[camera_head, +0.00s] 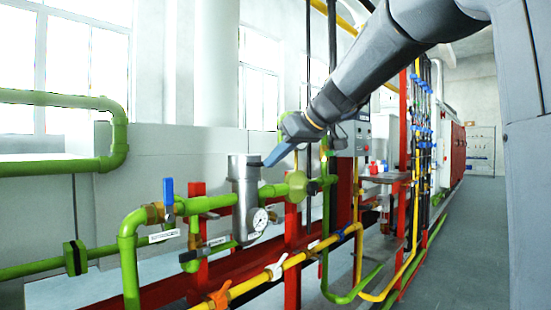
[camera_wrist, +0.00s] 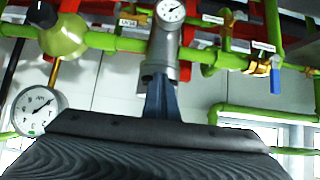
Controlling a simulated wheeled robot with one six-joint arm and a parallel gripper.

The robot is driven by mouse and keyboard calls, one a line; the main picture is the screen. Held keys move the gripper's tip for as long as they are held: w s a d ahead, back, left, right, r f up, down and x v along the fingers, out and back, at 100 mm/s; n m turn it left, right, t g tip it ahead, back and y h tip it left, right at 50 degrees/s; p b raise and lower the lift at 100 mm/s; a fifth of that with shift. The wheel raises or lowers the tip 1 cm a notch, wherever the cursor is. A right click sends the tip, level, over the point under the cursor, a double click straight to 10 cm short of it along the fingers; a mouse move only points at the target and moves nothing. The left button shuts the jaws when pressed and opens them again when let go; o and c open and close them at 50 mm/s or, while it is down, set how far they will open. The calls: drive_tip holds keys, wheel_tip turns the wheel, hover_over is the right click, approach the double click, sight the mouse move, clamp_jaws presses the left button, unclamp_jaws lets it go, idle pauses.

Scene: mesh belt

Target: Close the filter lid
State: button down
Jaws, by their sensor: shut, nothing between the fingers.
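The filter is an upright grey metal cylinder (camera_head: 243,200) set in the green pipe line, with a wider metal cap section at its top that looks like the lid (camera_head: 243,166). No raised lid shows, but I cannot tell whether it is fully seated. My gripper (camera_head: 268,163) is shut and empty, its blue fingers pointing down-left at the right side of the filter's top. In the wrist view the fingers (camera_wrist: 161,88) end at the filter body's top end (camera_wrist: 161,66). I cannot tell whether they touch it.
A pressure gauge (camera_head: 259,219) sits on the filter's front. A blue-handled valve (camera_head: 168,193) stands to the left, and a pale green round fitting (camera_head: 296,186) to the right. A yellow pipe (camera_head: 292,262) runs in front. Open floor (camera_head: 475,230) lies to the right.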

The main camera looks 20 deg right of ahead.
wheel_tip(320, 180, up, 4)
drive_tip(key=p, duration=0.3)
drive_tip(key=s+d+f+b, duration=0.2)
drive_tip(key=s+d+f, duration=0.3)
drive_tip(key=s, duration=0.3)
drive_tip(key=s+a+f+m+g+h, duration=0.1)
drive_tip(key=s+a+f+g, duration=0.2)
drive_tip(key=s+a+f, duration=0.5)
drive_tip(key=s+a+f+m+g, duration=0.1)
drive_tip(key=s+a+f+g, duration=0.3)
drive_tip(key=f, duration=0.7)
drive_tip(key=s+a+f+m+g+h, duration=0.1)
drive_tip(key=s+f+h, duration=0.1)
drive_tip(key=s+f, duration=0.55)
drive_tip(key=s+a+f+m+g+h, duration=0.1)
drive_tip(key=s+a+f+h, duration=0.1)
drive_tip(key=s+f, duration=0.55)
drive_tip(key=s+d+r+m+p, duration=0.1)
drive_tip(key=d+r+p, duration=0.8)
drive_tip(key=p, duration=0.9)
wheel_tip(320, 180, up, 2)
drive_tip(key=shift+s+d+r+m+h, duration=0.2)
drive_tip(key=shift+s+d+m+h, duration=0.2)
drive_tip(key=shift+m, duration=0.5)
drive_tip(key=shift+w, duration=0.1)
